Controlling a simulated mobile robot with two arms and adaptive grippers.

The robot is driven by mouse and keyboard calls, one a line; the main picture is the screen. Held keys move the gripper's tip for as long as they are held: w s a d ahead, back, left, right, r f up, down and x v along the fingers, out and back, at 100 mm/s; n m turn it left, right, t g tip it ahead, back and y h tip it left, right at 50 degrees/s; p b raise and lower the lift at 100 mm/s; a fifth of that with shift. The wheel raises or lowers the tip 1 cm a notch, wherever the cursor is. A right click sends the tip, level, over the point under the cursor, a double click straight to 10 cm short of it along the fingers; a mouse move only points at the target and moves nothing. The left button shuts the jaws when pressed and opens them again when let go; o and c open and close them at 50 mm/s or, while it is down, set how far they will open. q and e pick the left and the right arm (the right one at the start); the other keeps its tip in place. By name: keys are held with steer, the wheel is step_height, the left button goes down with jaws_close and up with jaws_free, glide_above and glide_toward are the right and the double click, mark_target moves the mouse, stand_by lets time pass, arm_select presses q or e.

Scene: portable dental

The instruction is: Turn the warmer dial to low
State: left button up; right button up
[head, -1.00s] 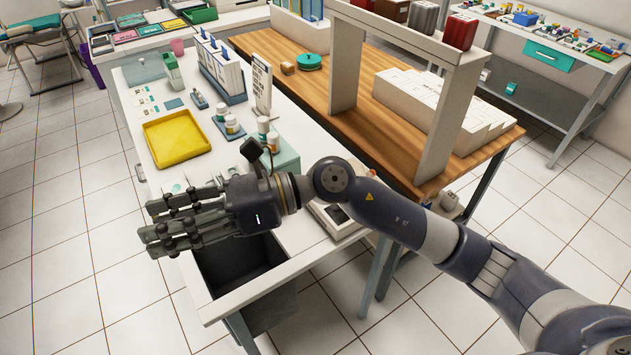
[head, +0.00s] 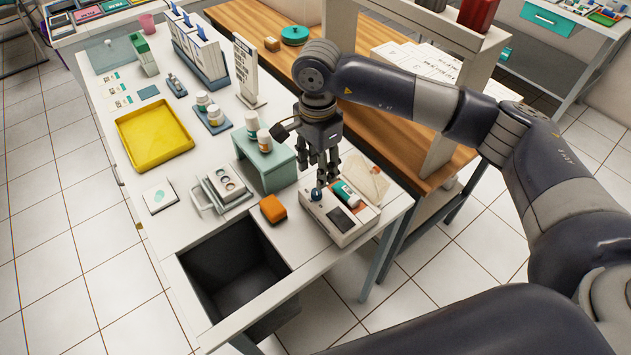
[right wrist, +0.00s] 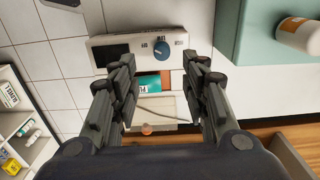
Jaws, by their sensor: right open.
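The warmer (head: 340,217) is a white box near the right front corner of the white table, with a dark screen and a tube lying in its top. Its blue dial (head: 316,195) sits at the box's left end. The dial (right wrist: 163,49) also shows in the right wrist view, with small marks around it too small to read. My right gripper (head: 327,180) points down just above the warmer, close to the dial. In the right wrist view its fingers (right wrist: 163,85) are apart and empty, with the dial beyond the fingertips. My left gripper is out of view.
An orange block (head: 273,209) lies left of the warmer. A dark open bin (head: 237,265) is at the front. A yellow tray (head: 155,136) lies further left.

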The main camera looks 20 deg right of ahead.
mark_target(317, 191)
step_height(317, 191, down, 5)
steer(key=shift+w+f+p, duration=0.1)
steer(key=shift+f+p, duration=0.05)
steer(key=shift+p, duration=0.45)
step_height(317, 191, down, 3)
steer(key=shift+r, duration=0.15)
steer(key=shift+w, duration=0.1)
steer(key=shift+c, duration=0.6)
jaws_close()
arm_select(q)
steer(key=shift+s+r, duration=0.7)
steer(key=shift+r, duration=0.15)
